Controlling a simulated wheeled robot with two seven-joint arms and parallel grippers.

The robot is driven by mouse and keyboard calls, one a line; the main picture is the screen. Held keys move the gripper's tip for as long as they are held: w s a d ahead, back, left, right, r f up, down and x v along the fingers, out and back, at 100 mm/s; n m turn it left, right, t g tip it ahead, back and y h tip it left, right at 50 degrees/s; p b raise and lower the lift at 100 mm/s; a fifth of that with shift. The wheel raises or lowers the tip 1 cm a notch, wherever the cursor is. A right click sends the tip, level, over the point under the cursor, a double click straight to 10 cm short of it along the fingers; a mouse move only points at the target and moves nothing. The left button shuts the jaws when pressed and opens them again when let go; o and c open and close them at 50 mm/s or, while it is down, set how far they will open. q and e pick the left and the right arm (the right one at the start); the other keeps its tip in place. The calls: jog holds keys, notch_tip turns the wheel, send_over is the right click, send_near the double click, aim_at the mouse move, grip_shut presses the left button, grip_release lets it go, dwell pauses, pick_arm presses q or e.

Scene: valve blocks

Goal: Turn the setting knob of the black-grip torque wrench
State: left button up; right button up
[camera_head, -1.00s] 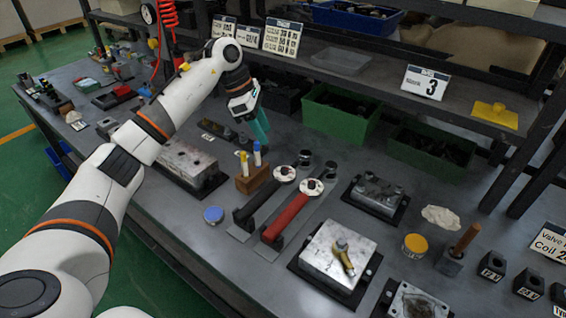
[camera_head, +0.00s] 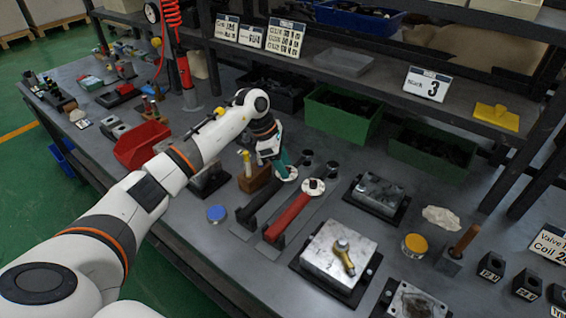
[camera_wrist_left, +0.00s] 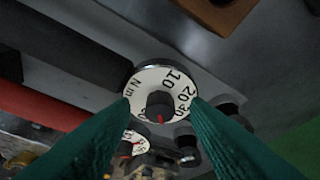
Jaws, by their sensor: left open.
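The black-grip torque wrench (camera_head: 262,197) lies on the bench beside a red-grip one (camera_head: 288,216). Its white dial (camera_head: 289,176) is partly hidden by my left gripper (camera_head: 281,161), which is at the dial end with green fingers pointing down. In the left wrist view the dial (camera_wrist_left: 147,80) shows numbers and "N.m", with the dark setting knob (camera_wrist_left: 160,106) and its red mark at its centre. The open green fingers appear on either side of the knob, with no clear contact. The red-grip wrench's dial (camera_wrist_left: 131,137) is near the left finger. My right gripper is out of view.
A wooden block with upright markers (camera_head: 254,178) stands left of the dial. A blue round lid (camera_head: 216,214) lies in front of it. A metal block with a brass fitting (camera_head: 335,255) is at right front. Green bins (camera_head: 342,116) stand behind.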

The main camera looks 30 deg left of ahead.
pick_arm(q)
grip_shut()
jog(key=shift+n, duration=0.3)
jog(key=n+t+y, duration=0.1)
jog(key=n, duration=0.3)
jog(key=shift+s, duration=0.2)
jog(key=shift+s+d+n+t+y, duration=0.15)
jog(key=shift+n+t+y, duration=0.25)
jog(key=shift+n, duration=0.9)
jog(key=shift+w+d+n+t+y, duration=0.1)
jog(key=shift+n+t+y, duration=0.3)
jog(key=shift+n, duration=0.9)
grip_release()
